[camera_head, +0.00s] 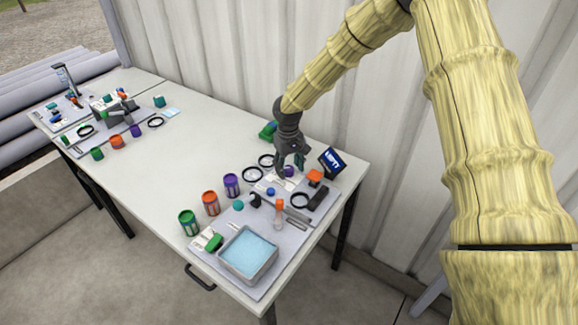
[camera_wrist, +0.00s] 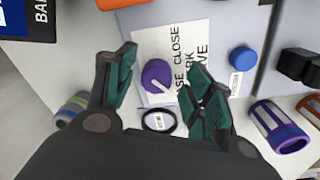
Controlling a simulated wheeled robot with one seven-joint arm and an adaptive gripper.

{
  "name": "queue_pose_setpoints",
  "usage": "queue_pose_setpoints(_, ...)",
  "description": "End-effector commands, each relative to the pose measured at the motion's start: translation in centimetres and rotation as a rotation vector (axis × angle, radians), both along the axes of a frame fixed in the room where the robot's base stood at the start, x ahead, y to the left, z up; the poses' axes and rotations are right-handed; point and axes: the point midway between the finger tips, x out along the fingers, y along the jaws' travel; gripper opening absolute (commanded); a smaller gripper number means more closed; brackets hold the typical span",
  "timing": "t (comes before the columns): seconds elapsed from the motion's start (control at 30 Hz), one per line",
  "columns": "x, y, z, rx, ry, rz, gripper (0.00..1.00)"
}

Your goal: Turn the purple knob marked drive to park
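The purple knob (camera_wrist: 157,76) sits on a white label plate (camera_wrist: 178,48) with printed words, partly readable as "CLOSE", "RK" and "VE". A pale line marks the knob's face. In the head view the knob (camera_head: 289,171) shows small below my gripper. My gripper (camera_wrist: 160,85) is open, with its teal-padded fingers on either side of the knob; the left finger stands a little apart from it, and the right finger also looks apart. I cannot tell how far above the plate the fingertips are. In the head view my gripper (camera_head: 290,163) hangs over the panel at the table's right end.
A blue knob (camera_wrist: 243,58) is right of the label. A black ring (camera_wrist: 159,121) lies near the knob. A dark sign (camera_head: 332,161) and an orange part (camera_head: 314,177) stand close on the right. Purple (camera_head: 231,185), orange and green cans stand to the left. The table's middle (camera_head: 175,165) is clear.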

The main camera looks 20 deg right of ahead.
Motion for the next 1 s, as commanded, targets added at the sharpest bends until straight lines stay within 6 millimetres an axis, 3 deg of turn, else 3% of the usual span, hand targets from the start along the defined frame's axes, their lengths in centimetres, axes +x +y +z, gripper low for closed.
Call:
queue_pose_setpoints(0.03, 0.39, 0.02, -0.18, 0.001, 0.001, -0.001, 0.4)
queue_pose_setpoints(0.2, 0.76, 0.05, -0.73, 0.0, 0.008, 0.0, 0.09)
queue_pose_setpoints(0.67, 0.77, -0.07, -0.77, 0.0, 0.009, 0.026, 0.09)
queue_pose_setpoints(1.0, 0.66, -0.05, -0.72, -0.003, 0.011, 0.227, 0.09)
